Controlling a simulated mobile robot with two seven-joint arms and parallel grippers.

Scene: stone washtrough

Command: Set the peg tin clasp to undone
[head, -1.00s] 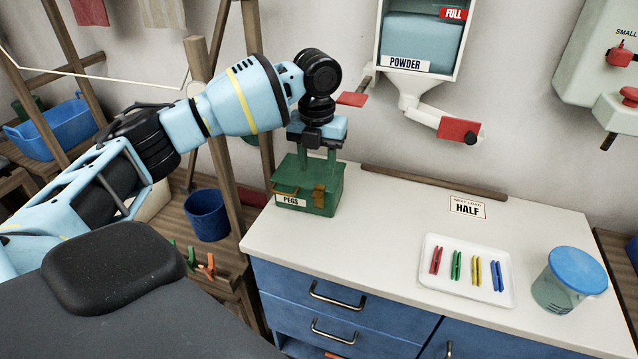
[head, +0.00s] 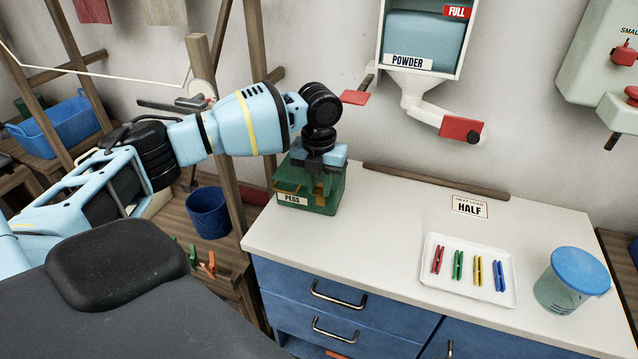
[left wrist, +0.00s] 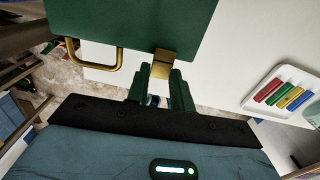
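The green peg tin (head: 325,202), labelled PEGS, stands at the left end of the white counter. It fills the top of the left wrist view (left wrist: 125,22). Its brass clasp (left wrist: 162,65) is on the front beside a brass handle (left wrist: 94,58); in the head view my fingers mostly cover the clasp. I cannot tell whether the clasp is fastened. My left gripper (head: 320,188) points down at the tin's front. In the left wrist view its two green fingers (left wrist: 160,92) are apart, on either side of the clasp's lower end; contact is unclear. My right gripper is out of view.
A white tray (head: 430,278) with several coloured pegs and a blue-lidded jar (head: 572,282) stand to the right on the counter (head: 385,215). A powder dispenser (head: 420,60) with a red lever (head: 460,129) hangs above. The counter's middle is clear.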

